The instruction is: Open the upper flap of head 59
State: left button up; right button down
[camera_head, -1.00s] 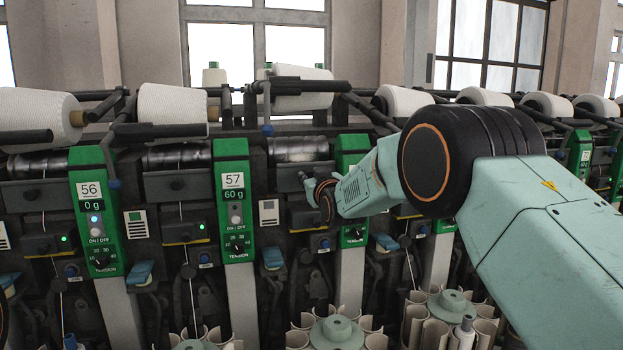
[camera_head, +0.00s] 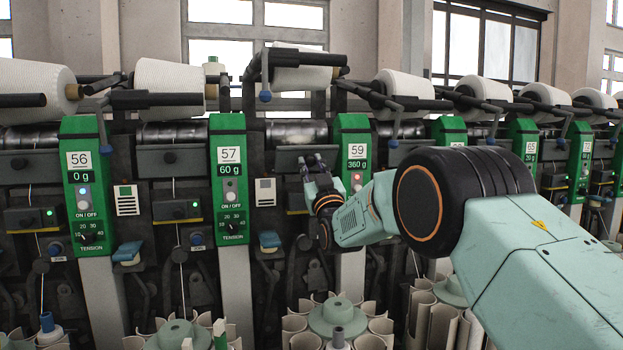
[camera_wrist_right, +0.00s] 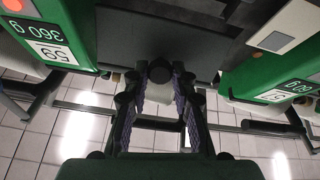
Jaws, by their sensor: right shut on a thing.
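Head 59 is marked by its green panel (camera_head: 353,150), reading 360 g. Its upper flap (camera_head: 285,160) is a dark plate left of that panel, partly hidden by my right gripper (camera_head: 313,163). In the right wrist view, the flap (camera_wrist_right: 150,35) shows as a broad dark plate beside the upside-down 59 label. There my right gripper (camera_wrist_right: 160,82) has its fingers closed around a small dark round knob (camera_wrist_right: 160,71) at the plate's edge. How far the flap is tilted cannot be told. My left gripper is not in view.
Head 57's green panel (camera_head: 230,170) stands left of the gripper, with a dark plate (camera_head: 170,158) on its unit. Yarn cones (camera_head: 300,70) and black bars (camera_head: 157,99) sit above. Several paper tubes (camera_head: 305,340) stand below. Blue levers (camera_head: 269,240) stick out under the units.

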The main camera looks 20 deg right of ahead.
jog(key=shift+f+t+b, duration=0.55)
jog(key=shift+t+b, duration=0.15)
jog(key=shift+b, duration=0.6)
jog(key=shift+s, duration=0.1)
jog(key=shift+r, duration=0.1)
jog(key=c, duration=1.5)
grip_release()
jog(key=shift+c, duration=0.2)
jog(key=o, duration=0.4)
jog(key=shift+w, duration=0.2)
jog(key=shift+o, duration=0.3)
jog(key=shift+s, duration=0.1)
